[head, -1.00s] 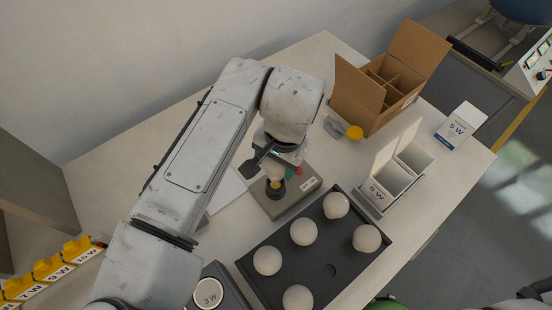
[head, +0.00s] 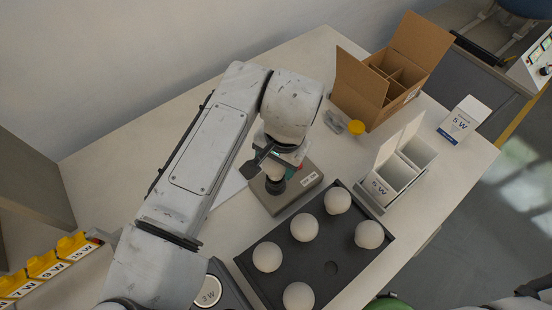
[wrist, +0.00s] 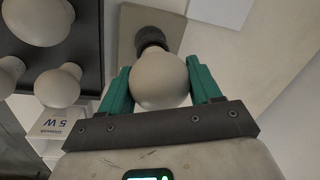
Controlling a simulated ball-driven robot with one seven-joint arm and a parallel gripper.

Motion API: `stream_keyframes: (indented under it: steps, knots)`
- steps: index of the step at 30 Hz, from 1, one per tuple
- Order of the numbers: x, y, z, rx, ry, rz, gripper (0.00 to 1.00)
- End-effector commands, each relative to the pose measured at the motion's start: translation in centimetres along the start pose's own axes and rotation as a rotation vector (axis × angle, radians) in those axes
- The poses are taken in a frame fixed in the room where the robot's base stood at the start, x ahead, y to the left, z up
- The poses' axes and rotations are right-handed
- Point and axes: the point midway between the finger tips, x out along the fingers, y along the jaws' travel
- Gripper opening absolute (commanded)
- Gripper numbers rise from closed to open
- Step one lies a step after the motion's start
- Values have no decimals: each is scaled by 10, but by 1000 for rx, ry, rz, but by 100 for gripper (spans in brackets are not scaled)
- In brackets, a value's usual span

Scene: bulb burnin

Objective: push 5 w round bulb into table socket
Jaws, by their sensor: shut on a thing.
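The round white bulb (wrist: 160,80) is held between the two green fingers of my gripper (wrist: 159,70) in the wrist view. Its narrow end meets the black table socket (wrist: 151,37), and no gap shows between them. In the head view, the bulb (head: 275,172) is partly hidden by my gripper (head: 280,160). It sits directly above the dark socket (head: 275,187) on its grey base block (head: 305,187). How deep the bulb sits in the socket cannot be seen.
A dark tray (head: 262,290) with several round bulbs and an empty hole lies in front.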

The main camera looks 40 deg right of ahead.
Motion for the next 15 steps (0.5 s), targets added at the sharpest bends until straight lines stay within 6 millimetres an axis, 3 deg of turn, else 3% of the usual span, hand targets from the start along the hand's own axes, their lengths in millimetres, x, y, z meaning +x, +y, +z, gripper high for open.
stream_keyframes:
  steps: [5,6,15]
  knots:
    - [6,1,0,0,0,0,34]
    - [5,0,0,0,0,-1,65]
    - [5,0,0,0,0,0,93]
